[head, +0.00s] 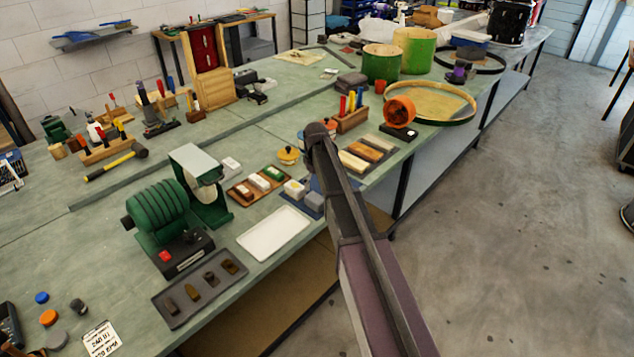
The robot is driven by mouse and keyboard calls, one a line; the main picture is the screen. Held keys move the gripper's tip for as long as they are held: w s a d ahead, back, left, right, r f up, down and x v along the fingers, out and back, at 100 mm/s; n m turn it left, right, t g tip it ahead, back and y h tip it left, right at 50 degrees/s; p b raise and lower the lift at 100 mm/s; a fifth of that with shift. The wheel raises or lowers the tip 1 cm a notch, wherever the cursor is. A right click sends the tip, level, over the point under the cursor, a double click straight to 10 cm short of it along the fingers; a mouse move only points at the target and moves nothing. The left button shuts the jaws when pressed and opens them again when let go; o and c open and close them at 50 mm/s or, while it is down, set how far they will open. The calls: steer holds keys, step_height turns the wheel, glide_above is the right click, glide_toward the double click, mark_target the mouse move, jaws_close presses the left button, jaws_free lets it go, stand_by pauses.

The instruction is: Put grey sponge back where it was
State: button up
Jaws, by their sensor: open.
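A grey-blue block (314,202), which looks like the grey sponge, lies on the bench near its front edge. It is just left of my arm and beside a pale block (294,188); my arm may hide part of it. My arm rises from the bottom of the head view to a dark joint above the bench. My gripper is hidden behind the arm, so its relation to the block cannot be told.
A white tray (252,246) is empty. A wooden tray (237,194) holds several small blocks. A green grinder (157,213) stands to the left, with a dark tray (170,313) in front. Wooden-topped blocks (353,161) lie right of my arm.

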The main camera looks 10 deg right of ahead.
mark_target(316, 198)
steer(key=shift+r+p, duration=1.25)
steer(key=shift+r, duration=0.3)
steer(key=s+m, duration=0.7)
steer(key=s, duration=2.2)
steer(key=shift+d, duration=0.2)
steer(key=shift+s, duration=0.1)
